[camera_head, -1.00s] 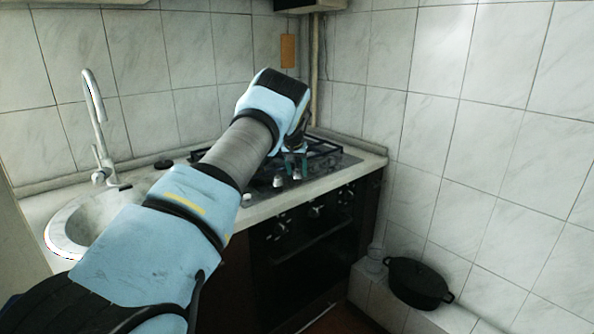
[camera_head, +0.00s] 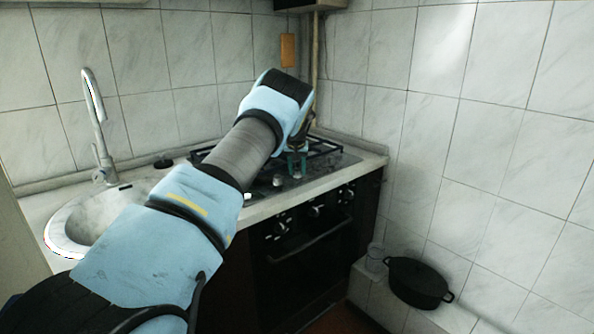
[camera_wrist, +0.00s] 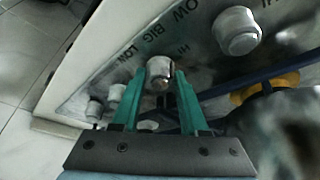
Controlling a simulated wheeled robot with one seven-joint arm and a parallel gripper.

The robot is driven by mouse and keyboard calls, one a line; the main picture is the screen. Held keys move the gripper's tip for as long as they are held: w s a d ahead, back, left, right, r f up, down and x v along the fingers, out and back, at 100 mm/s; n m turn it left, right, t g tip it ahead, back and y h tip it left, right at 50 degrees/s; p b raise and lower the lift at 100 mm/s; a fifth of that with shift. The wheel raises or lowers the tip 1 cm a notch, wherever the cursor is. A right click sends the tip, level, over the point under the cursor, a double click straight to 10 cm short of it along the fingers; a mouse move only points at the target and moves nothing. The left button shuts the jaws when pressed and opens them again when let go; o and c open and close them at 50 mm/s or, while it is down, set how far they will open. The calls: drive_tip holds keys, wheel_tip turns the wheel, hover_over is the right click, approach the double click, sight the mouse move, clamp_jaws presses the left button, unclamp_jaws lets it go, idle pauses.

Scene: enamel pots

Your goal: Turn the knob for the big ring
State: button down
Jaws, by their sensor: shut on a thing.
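A round white knob (camera_wrist: 160,70) sits on the stove's top panel by the printed word BIG, between LOW and HI marks, in the wrist view. My gripper (camera_wrist: 160,82) has its green fingers on both sides of this knob and is shut on it. In the head view my gripper (camera_head: 297,168) points down at the front part of the hob (camera_head: 335,170). The knob it holds is mostly hidden there by the fingers. I cannot make out any pointer mark on the knob.
Another white knob (camera_wrist: 238,32) stands farther along the panel, and smaller-looking knobs (camera_wrist: 116,93) are on the other side. Black pan grates (camera_head: 325,147) lie behind the gripper. A sink (camera_head: 75,225) is at left, and a black pot (camera_head: 418,283) sits low at right.

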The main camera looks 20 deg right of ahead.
drive_tip(key=shift+c, duration=2.1)
unclamp_jaws()
drive_tip(key=shift+r, duration=0.1)
drive_tip(key=b+v, duration=0.3)
drive_tip(key=v, duration=0.7)
drive_tip(key=shift+s+r, duration=0.15)
drive_tip(key=shift+r, duration=0.2)
